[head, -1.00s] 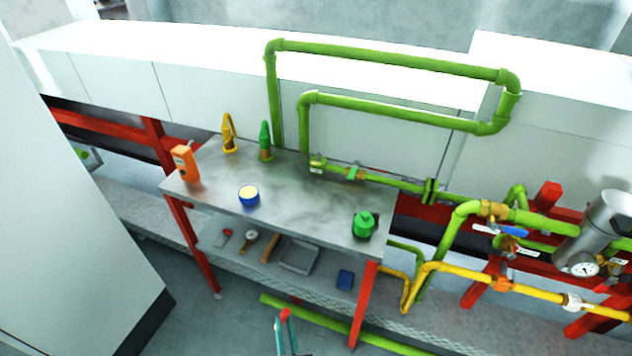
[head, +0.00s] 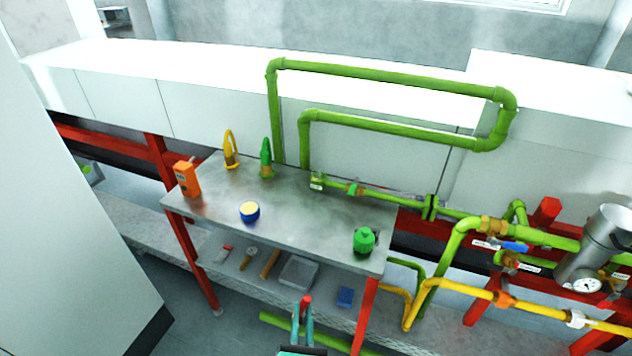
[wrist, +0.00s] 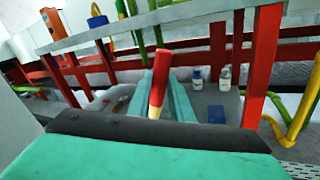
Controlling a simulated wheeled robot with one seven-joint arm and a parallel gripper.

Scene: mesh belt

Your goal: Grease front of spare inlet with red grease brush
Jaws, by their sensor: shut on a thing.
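My gripper (head: 302,318) is in front of the bench, at the bottom of the head view, with its teal fingers pointing up. It is shut on the red grease brush (wrist: 158,85), which has a red body and a cream end towards my palm in the wrist view. Its red tip (head: 308,299) shows between the fingers in the head view. I cannot tell for sure which part is the spare inlet. A green fitting (head: 364,241) stands at the bench top's right front corner. A green pipe with a small white tag (head: 316,186) starts at the bench's back edge.
Below are a grey tray (head: 298,272) and a blue block (head: 345,297). Red legs and yellow pipe (head: 470,288) stand close by.

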